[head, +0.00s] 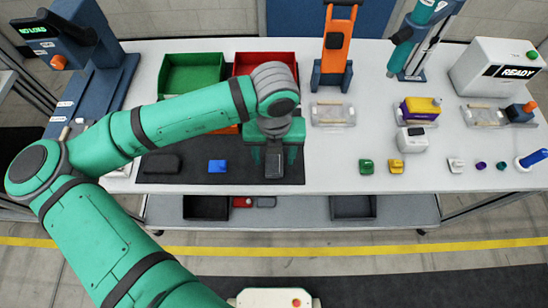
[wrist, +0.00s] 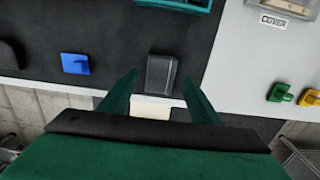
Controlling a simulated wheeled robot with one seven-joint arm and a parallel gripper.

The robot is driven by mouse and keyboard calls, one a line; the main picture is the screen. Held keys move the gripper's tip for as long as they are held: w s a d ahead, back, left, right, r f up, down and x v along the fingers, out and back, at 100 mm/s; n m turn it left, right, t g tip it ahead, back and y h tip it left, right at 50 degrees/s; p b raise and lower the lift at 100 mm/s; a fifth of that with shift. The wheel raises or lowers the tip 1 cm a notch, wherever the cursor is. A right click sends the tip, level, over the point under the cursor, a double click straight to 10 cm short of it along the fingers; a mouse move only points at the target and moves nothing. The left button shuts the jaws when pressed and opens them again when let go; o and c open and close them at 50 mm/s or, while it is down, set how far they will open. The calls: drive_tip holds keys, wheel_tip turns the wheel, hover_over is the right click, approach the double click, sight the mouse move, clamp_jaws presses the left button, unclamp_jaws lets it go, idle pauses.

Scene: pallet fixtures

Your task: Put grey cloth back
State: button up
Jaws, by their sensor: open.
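In the head view my gripper (head: 274,163) hangs over the right part of the mat (head: 190,176) and hides this piece.
A blue block (head: 217,166) and a flat black piece (head: 161,163) lie to the left on the mat. A green bin (head: 192,73) and a red bin (head: 264,60) stand behind. Green (head: 367,166) and yellow (head: 397,166) parts lie to the right. A shelf (head: 300,211) runs below.

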sight(275, 163)
wheel_tip(275, 163, up, 10)
idle(0.4)
drive_tip(key=shift+s, duration=0.1)
idle(0.4)
